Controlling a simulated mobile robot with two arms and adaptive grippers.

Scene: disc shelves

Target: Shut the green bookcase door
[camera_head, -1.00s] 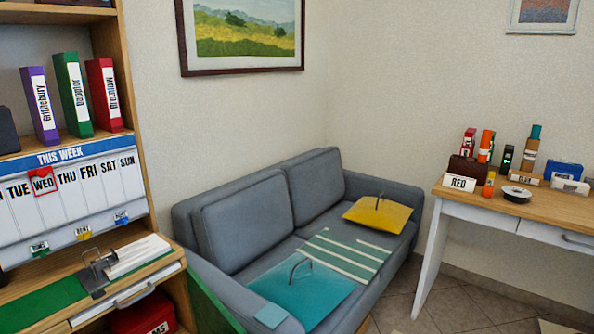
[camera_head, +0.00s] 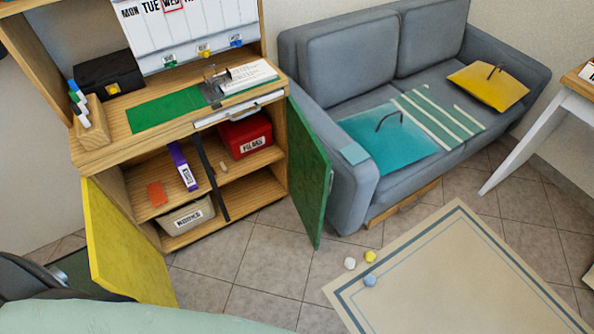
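The green bookcase door (camera_head: 310,172) stands open at the right side of the wooden bookcase (camera_head: 268,180). It swings out toward me, close to the sofa's left arm. A small pale handle shows near its outer edge. A yellow door (camera_head: 125,250) on the left side of the same bookcase is also open. Inside are a red box (camera_head: 245,136), a purple binder (camera_head: 183,165), an orange item (camera_head: 157,194) and a labelled bin (camera_head: 187,217). Neither of my grippers is in view.
A grey sofa (camera_head: 352,205) stands right of the green door. Small balls (camera_head: 370,256) lie by a beige rug (camera_head: 450,270). Tiled floor (camera_head: 262,265) before the bookcase is clear. A dark rounded shape and a pale green surface fill the lower left corner.

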